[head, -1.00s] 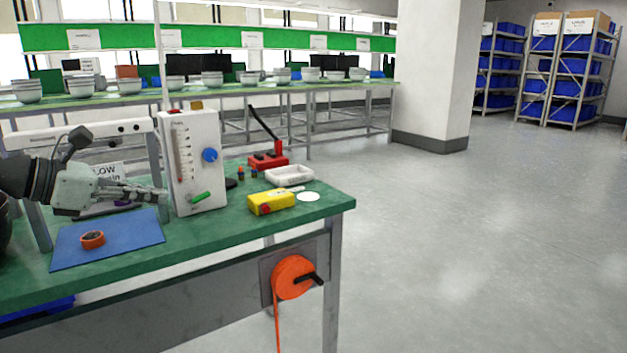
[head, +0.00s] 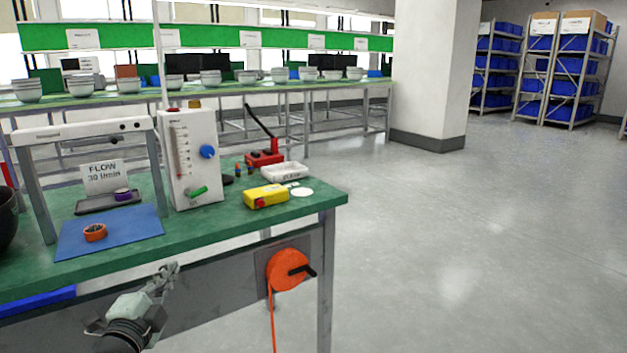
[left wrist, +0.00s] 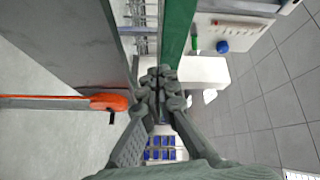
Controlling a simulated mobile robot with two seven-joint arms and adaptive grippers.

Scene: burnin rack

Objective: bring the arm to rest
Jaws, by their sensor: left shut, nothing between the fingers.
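My left gripper (head: 168,276) is in front of the green bench (head: 230,222), below the level of its top, left of the orange reel. It is shut and empty, its fingers pointing up and right in the head view. In the left wrist view its fingertips (left wrist: 158,75) meet near the picture's middle, beside the bench's green edge (left wrist: 177,30). My right gripper is in neither view.
The orange reel (head: 284,270) with a black crank hangs on the bench's front panel. On the bench stand a white flow meter box (head: 181,160), a yellow box (head: 266,197) and a blue mat (head: 125,228). Open floor lies to the right.

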